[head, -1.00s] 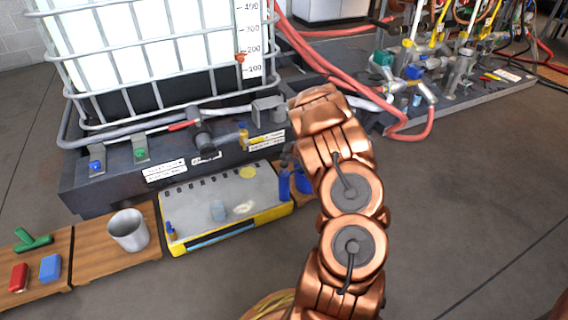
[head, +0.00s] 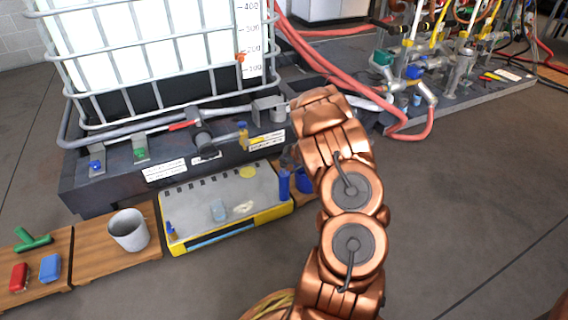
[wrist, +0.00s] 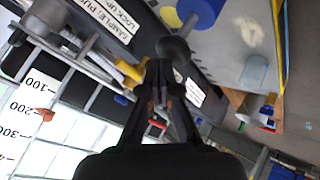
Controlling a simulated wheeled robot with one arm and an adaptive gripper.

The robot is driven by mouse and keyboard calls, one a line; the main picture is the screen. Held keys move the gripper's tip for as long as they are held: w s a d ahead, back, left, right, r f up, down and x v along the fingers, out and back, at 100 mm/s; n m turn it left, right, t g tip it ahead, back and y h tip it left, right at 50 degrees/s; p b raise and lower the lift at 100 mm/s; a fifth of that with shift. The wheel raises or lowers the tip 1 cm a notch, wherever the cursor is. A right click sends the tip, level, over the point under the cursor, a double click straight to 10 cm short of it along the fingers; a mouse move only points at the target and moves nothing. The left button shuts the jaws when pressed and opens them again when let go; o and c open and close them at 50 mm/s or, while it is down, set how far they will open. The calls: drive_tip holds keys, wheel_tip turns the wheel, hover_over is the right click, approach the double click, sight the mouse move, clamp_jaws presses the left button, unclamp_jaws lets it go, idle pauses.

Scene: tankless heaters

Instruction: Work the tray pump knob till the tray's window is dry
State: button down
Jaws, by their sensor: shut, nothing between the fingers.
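The yellow tray with a grey top (head: 200,198) lies on the floor in front of the tank. A long window strip (head: 222,236) on its front face shows blue; I cannot tell its exact level. A blue pump cylinder (head: 284,184) stands at the tray's right end. It also shows in the wrist view (wrist: 200,12), with a round black knob (wrist: 173,48) at its near end. My gripper (wrist: 160,88) is shut and empty, with its fingertips close below the knob in that view; I cannot tell if they touch. In the head view my arm hides the gripper.
The caged tank (head: 160,60) on its dark base (head: 110,185) stands behind the tray. Left of the tray are a grey cup (head: 128,230) and blocks on wooden boards (head: 95,265). Red hoses (head: 330,85) run at the right. The right floor is clear.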

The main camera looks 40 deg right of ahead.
drive_tip(key=shift+f+b, duration=0.55)
drive_tip(key=shift+f, duration=0.95)
idle(1.5)
drive_tip(key=shift+r, duration=0.15)
drive_tip(key=shift+r+p, duration=2)
drive_tip(key=shift+p, duration=0.25)
wheel_tip(320, 180, up, 5)
drive_tip(key=p, duration=0.5)
